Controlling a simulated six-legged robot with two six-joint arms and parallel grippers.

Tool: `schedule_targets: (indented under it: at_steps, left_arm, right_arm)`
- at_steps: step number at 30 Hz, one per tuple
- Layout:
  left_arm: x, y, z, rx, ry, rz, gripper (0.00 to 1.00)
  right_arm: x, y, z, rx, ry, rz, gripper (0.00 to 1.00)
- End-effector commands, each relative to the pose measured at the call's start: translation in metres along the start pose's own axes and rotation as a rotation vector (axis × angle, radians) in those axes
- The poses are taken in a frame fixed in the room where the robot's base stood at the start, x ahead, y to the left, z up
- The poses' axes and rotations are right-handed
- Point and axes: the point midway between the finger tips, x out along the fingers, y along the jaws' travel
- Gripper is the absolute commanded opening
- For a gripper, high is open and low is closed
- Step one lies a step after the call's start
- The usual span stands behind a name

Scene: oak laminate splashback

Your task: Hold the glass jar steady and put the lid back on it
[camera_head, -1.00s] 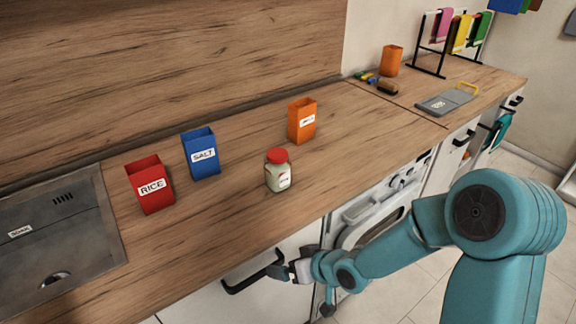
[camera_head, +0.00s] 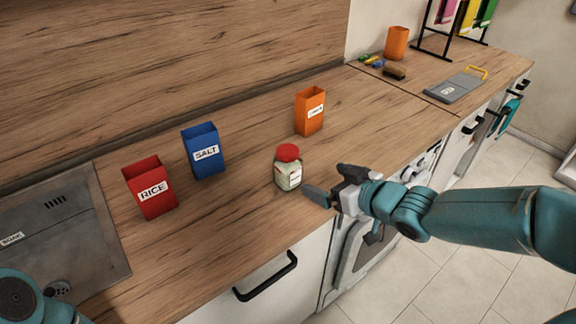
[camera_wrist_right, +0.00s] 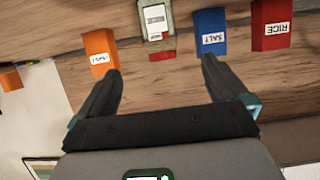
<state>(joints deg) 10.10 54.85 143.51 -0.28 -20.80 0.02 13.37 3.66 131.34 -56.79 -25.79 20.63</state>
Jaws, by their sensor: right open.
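The glass jar (camera_head: 288,176) stands upright on the wooden counter, with pale contents and a white label. In the right wrist view the jar (camera_wrist_right: 155,22) and lid (camera_wrist_right: 162,56) appear upside down, ahead of the fingers. My right gripper (camera_head: 330,186) is open and empty, just right of the jar and apart from it. Its two dark spread fingers (camera_wrist_right: 161,68) show in the wrist view. My left gripper is out of view; only part of my left arm shows at bottom left.
A red RICE box (camera_head: 150,188), a blue SALT box (camera_head: 203,150) and an orange box (camera_head: 309,112) stand around the jar. The sink panel (camera_head: 62,230) is at left. The counter's front edge runs close to the jar.

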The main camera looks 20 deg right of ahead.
Motion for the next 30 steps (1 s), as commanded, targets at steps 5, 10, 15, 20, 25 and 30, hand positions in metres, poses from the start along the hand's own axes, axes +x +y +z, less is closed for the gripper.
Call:
schedule_targets:
  at_steps: [5,10,15,20,25,30]
  left_arm:
    - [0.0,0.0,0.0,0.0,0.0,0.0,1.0]
    - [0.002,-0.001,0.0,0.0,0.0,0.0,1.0]
    - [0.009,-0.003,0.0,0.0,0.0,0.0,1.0]
    - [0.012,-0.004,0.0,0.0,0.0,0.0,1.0]
    - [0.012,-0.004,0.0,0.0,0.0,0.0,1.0]
    - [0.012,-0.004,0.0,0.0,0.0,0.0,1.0]
  right_arm:
    - [-0.002,0.0,0.001,-0.001,0.0,0.0,1.0]
    - [0.004,0.0,0.002,0.001,-0.001,-0.001,1.0]
    - [0.037,0.0,0.004,0.002,-0.002,-0.002,1.0]
    - [0.072,0.0,0.002,0.002,-0.002,-0.001,1.0]
    - [0.101,0.001,0.001,0.002,-0.002,0.001,1.0]
    - [0.111,0.001,0.0,0.002,-0.001,0.002,1.0]
